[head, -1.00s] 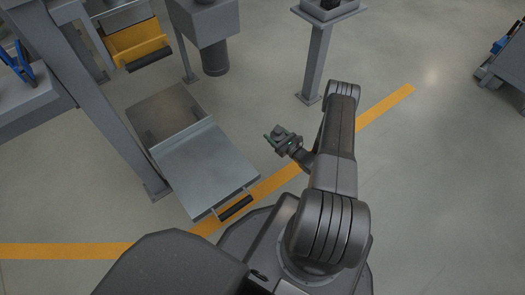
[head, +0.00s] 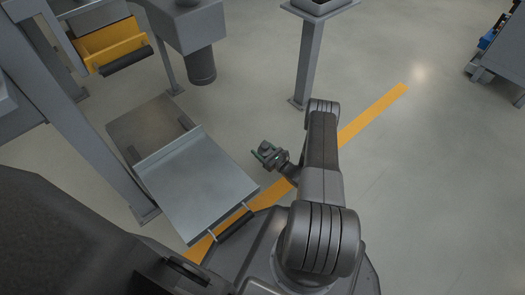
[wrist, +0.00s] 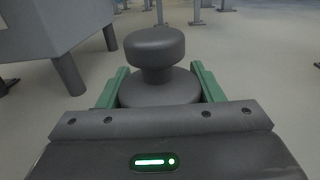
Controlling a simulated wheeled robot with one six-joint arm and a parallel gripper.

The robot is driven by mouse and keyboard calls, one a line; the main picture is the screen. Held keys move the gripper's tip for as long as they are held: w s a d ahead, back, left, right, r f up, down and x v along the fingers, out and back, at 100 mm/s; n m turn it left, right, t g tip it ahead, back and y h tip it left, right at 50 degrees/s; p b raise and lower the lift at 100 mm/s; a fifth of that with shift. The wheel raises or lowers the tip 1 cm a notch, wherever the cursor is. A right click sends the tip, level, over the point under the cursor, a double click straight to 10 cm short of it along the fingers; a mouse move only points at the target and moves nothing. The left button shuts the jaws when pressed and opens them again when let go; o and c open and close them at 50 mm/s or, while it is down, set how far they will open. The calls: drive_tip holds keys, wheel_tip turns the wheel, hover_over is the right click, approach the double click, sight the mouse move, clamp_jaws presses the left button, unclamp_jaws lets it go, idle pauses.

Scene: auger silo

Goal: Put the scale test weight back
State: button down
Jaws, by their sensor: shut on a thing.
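The scale test weight (wrist: 154,55) is a dark grey round body with a narrower neck and a flat knob on top. In the wrist view it stands upright between the green fingers of my gripper (wrist: 160,88), which is shut on it. In the head view my gripper (head: 267,154) holds the small dark weight (head: 266,147) out in front of my arm, above open floor and right of the grey metal platform (head: 195,185). The underside of the weight is hidden.
The platform has a black-gripped handle (head: 235,226) at its near edge. A grey post stand (head: 308,62) with a tray top is ahead. A yellow chute (head: 109,43) and a grey hopper unit (head: 184,25) are at upper left. A cart (head: 500,65) is far right. Floor between is clear.

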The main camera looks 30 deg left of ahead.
drive_tip(key=shift+w+f+b, duration=0.15)
drive_tip(key=shift+f+b, duration=0.95)
drive_tip(key=shift+f, duration=1.6)
drive_tip(key=shift+c, duration=2)
unclamp_jaws()
drive_tip(key=shift+f, duration=0.1)
